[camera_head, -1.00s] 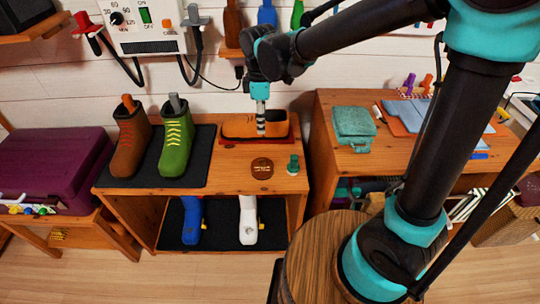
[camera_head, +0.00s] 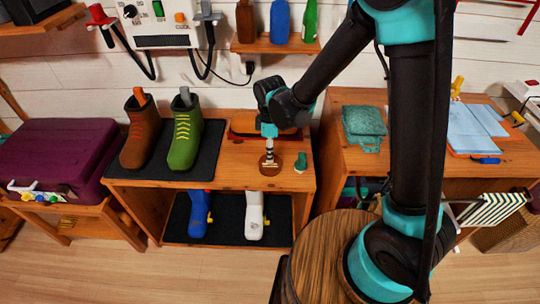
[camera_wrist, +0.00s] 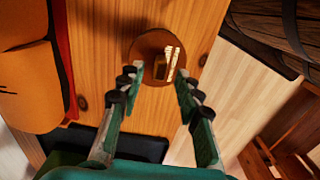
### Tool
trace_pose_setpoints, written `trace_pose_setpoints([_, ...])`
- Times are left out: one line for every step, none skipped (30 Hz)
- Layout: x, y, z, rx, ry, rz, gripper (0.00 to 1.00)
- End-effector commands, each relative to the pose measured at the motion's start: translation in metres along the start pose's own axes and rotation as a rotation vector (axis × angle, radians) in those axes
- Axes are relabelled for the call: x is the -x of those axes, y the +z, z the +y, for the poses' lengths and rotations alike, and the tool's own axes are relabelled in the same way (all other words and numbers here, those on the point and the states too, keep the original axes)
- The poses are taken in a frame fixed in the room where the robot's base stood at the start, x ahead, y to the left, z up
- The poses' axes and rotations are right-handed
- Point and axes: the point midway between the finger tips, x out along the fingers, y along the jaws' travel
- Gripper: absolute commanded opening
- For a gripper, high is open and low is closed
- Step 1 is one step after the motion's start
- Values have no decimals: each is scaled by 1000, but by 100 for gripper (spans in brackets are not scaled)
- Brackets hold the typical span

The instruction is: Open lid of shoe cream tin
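The shoe cream tin (camera_head: 270,170) is a round, flat brown tin on the wooden shoe bench, right of the dark mat. Its lid looks on. In the wrist view the tin (camera_wrist: 157,45) has a glossy top with bright reflections. My gripper (camera_head: 269,157) points down just over the tin and hides part of it. In the wrist view my gripper (camera_wrist: 159,74) is open, its green fingertips apart near the left and right of the tin's near edge. Nothing is held. I cannot tell whether the fingers touch the tin.
A small green object (camera_head: 301,161) stands close right of the tin. Brown (camera_head: 138,135) and green (camera_head: 185,137) boots stand left on the dark mat (camera_head: 212,140). A wall shelf (camera_head: 275,46) holds bottles above.

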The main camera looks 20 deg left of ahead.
Motion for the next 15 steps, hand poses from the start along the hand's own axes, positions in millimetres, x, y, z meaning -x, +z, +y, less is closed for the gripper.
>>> trace_pose_setpoints([-6, 0, 1, 0, 0, 0, 34])
trace_pose_setpoints([-9, 0, 1, 0, 0, 0, 34])
trace_pose_setpoints([-13, 0, 0, 0, 0, 0, 34])
trace_pose_setpoints([-15, 0, 0, 0, 0, 0, 34])
trace_pose_setpoints([-17, 0, 0, 0, 0, 0, 34])
trace_pose_setpoints([-19, 0, 0, 0, 0, 0, 34])
trace_pose_setpoints([-21, 0, 0, 0, 0, 0, 34])
trace_pose_setpoints([-22, 0, 0, 0, 0, 0, 34])
trace_pose_setpoints([-23, 0, 0, 0, 0, 0, 34])
trace_pose_setpoints([-23, 0, 0, 0, 0, 0, 34])
trace_pose_setpoints([-23, 0, 0, 0, 0, 0, 34])
trace_pose_setpoints([-24, 0, 0, 0, 0, 0, 34])
trace_pose_setpoints([-24, 0, 0, 0, 0, 0, 34])
trace_pose_setpoints([-24, 0, 0, 0, 0, 0, 34])
trace_pose_setpoints([-24, 0, 0, 0, 0, 0, 34])
